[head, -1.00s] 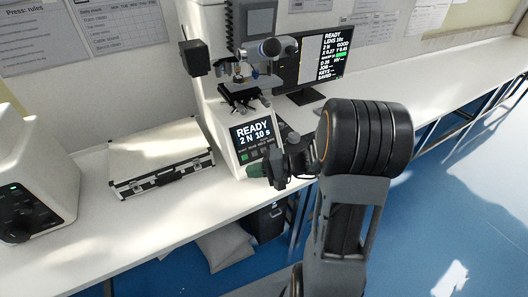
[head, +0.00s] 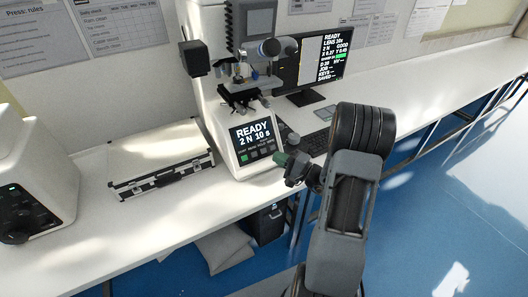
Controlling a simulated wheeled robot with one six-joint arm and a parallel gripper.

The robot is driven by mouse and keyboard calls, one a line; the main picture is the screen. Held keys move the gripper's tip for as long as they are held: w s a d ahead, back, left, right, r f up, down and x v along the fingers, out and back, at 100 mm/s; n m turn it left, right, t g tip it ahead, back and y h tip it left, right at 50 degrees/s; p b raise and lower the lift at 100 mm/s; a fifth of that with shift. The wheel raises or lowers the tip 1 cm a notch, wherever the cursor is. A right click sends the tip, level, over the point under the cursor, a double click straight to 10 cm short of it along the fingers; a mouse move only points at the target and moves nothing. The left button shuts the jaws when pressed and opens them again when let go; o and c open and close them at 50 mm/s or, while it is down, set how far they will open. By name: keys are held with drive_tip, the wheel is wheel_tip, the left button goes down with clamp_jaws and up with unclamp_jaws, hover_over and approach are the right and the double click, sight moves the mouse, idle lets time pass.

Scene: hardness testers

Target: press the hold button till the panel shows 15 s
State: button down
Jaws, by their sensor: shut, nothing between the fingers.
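The hardness tester (head: 207,100) stands on the bench, and its tilted front panel (head: 251,133) reads "READY 2 N 10 s". A row of small buttons (head: 254,154) with tiny labels runs below the readout. The left ones look green and dark. I cannot read for sure which is the hold button, and the right end of the row is close to my gripper.
A silver-edged case (head: 160,163) lies to the left. Another rounded machine (head: 35,190) stands at far left. The bench's right part is clear.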

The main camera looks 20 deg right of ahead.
drive_tip(key=w+f+b, duration=0.3)
drive_tip(key=w+f, duration=0.1)
drive_tip(key=w, duration=0.3)
drive_tip(key=shift+a+f, duration=0.2)
drive_tip(key=shift+a, duration=0.25)
drive_tip(key=shift+w+f+b, duration=0.35)
drive_tip(key=shift+w+b, duration=0.35)
drive_tip(key=shift+b, duration=0.6)
idle(2.1)
drive_tip(key=shift+s+r, duration=0.1)
drive_tip(key=shift+s, duration=0.05)
drive_tip(key=shift+s+r, duration=0.3)
drive_tip(key=shift+s, duration=0.2)
idle(0.4)
drive_tip(key=s+r, duration=0.1)
drive_tip(key=s, duration=0.2)
drive_tip(key=s+r, duration=0.1)
drive_tip(key=shift+s+d+r+p, duration=0.15)
drive_tip(key=shift+d+r+p, duration=0.15)
drive_tip(key=shift+p, duration=0.1)
